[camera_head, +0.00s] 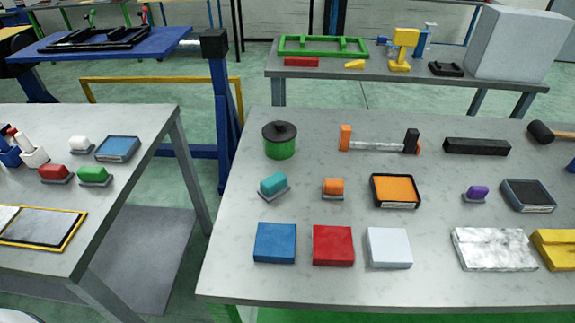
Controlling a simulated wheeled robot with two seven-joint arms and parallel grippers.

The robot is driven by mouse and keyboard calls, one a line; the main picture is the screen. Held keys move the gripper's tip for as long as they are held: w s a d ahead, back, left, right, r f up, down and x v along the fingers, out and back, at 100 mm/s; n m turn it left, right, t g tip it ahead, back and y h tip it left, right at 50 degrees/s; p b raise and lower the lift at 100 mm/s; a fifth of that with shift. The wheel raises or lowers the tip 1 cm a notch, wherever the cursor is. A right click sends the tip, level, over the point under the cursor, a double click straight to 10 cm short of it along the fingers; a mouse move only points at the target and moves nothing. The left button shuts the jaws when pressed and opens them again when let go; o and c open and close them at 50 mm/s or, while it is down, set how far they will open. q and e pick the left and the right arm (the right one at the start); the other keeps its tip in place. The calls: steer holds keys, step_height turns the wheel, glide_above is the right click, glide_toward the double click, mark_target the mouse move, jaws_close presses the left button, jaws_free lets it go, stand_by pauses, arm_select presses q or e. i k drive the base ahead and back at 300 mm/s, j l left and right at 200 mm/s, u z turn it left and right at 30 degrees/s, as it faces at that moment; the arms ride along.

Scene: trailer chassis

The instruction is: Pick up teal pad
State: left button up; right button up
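The teal pad (273,184) is a small rounded teal block on a thin grey base. It rests on the grey table (330,294) at the right, near that table's left side. It sits in front of a green round tin with a black lid (280,141) and behind a blue block (275,243). Nothing covers it. Neither of my grippers shows in the head view.
An orange pad (333,187) and an orange-topped tray (396,190) lie to its right. A red block (333,245) and a white block (389,247) line the front. Another table (150,122) stands at the left, across a floor gap.

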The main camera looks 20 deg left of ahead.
mark_target(273, 187)
steer(key=k+j+z, duration=0.25)
steer(key=j+z, duration=0.15)
steer(key=k+j+z, duration=0.35)
steer(key=i+j, duration=0.05)
steer(key=i, duration=0.05)
